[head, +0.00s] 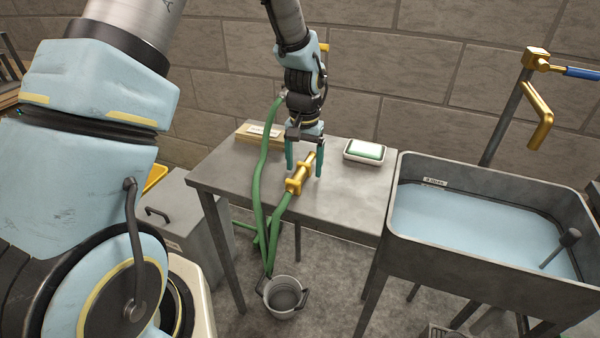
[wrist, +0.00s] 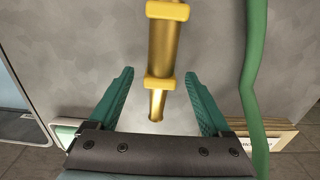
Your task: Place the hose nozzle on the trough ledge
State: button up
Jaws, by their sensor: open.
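The brass hose nozzle (head: 299,176) lies on the grey metal table (head: 225,166), joined to a green hose (head: 281,207) that drops over the front edge. My gripper (head: 304,168) is open above the table, with its green fingers at the nozzle. In the wrist view the nozzle (wrist: 163,55) points between the two open fingers (wrist: 160,100), and its narrow tip lies between them, apart from both. The trough (head: 405,226) stands to the right of the table, holding pale blue water. Its rim is the ledge nearest the table.
A white dish with a green sponge (head: 365,151) sits at the table's right rear. A wooden block with a label (head: 258,134) sits at the left rear. A bucket (head: 283,297) stands on the floor. A brass tap (head: 538,100) rises behind the trough.

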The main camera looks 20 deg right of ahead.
jog(key=shift+c, duration=0.3)
grip_shut()
dwell(0.3)
